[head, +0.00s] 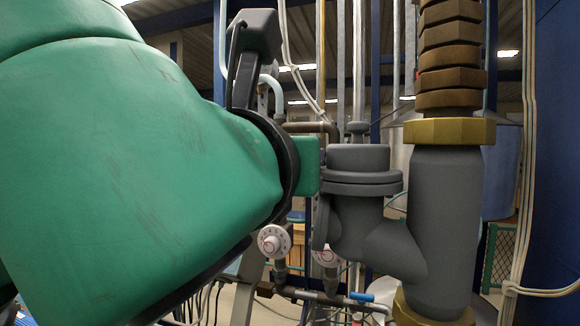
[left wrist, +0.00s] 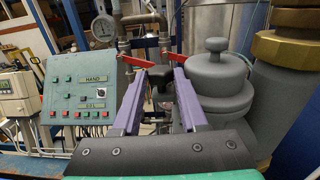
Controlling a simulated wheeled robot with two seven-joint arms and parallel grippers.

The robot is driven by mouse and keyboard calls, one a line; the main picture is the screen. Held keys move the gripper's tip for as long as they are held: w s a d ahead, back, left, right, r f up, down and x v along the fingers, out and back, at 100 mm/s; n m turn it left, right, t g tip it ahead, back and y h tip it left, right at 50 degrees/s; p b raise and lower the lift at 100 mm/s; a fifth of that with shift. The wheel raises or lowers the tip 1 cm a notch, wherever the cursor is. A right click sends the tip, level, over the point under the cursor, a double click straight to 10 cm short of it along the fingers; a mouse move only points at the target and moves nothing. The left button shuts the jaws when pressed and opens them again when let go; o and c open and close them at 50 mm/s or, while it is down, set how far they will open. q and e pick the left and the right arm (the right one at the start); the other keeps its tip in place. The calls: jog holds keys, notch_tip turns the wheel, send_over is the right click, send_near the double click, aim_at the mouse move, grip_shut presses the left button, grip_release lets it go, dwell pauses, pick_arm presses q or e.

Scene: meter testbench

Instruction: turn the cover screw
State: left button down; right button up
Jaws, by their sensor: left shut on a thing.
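In the left wrist view my left gripper (left wrist: 158,86) has two purple fingers shut on a dark knob-like part, taken as the cover screw (left wrist: 158,74). Much of this part is hidden between the fingers. The grey round housing with a stepped lid and top knob (left wrist: 217,77) stands just right of the fingers. In the head view this grey housing (head: 362,185) stands right of my green left arm. That arm hides the left fingers and the cover screw there. My right gripper is in neither view.
A thick grey pipe (head: 445,220) with a brass nut (head: 450,131) rises close to the housing's right. A green control panel (left wrist: 84,88) stands left of the fingers. A round gauge (left wrist: 104,28) and thin pipes stand behind. White dial knobs (head: 273,241) sit below my arm.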

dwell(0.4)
pick_arm(q)
jog(key=shift+c, duration=2.2)
grip_release()
jog(key=shift+w+a, duration=0.1)
jog(key=shift+a, duration=0.1)
jog(key=shift+d, duration=0.1)
jog(key=shift+f, duration=0.15)
